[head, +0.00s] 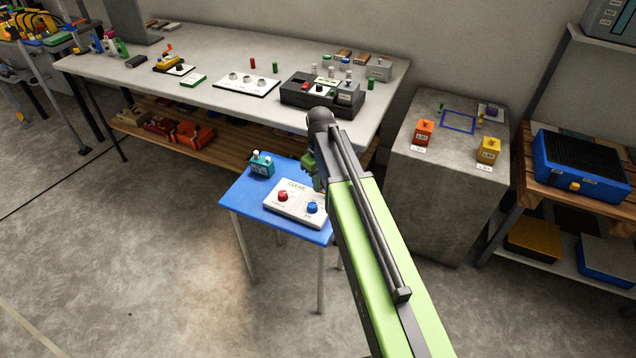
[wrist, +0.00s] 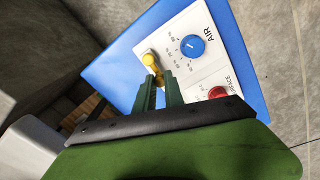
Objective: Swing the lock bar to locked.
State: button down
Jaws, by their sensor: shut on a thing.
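The white control panel (head: 292,211) lies on a small blue table (head: 244,203). In the wrist view the panel (wrist: 170,32) shows a yellow lever (wrist: 149,57), which looks like the lock bar, beside the blue dial (wrist: 192,46) marked AIR. My gripper (wrist: 160,80) has its two green fingers closed on the lever's near end. The lever's far, rounded end shows beyond the fingertips. In the head view my arm covers the panel's right end and hides the lever; part of my gripper (head: 314,172) shows beside the arm. I cannot read a locked mark.
A red knob (head: 283,196) is on the panel's left. A teal box (head: 262,165) stands at the blue table's back edge. A long workbench (head: 215,55) with devices lies behind, and a grey block (head: 436,185) stands to the right. The floor at the left is open.

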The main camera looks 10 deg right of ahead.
jog(key=c, duration=1.4)
grip_release()
jog(key=shift+c, duration=0.2)
notch_tip(320, 180, up, 18)
jog(key=p, duration=1.7)
jog(key=shift+f, duration=0.25)
jog(key=s+m, duration=0.6)
jog(key=s, duration=0.7)
jog(key=shift+s+d, duration=0.2)
jog(key=shift+d, duration=0.25)
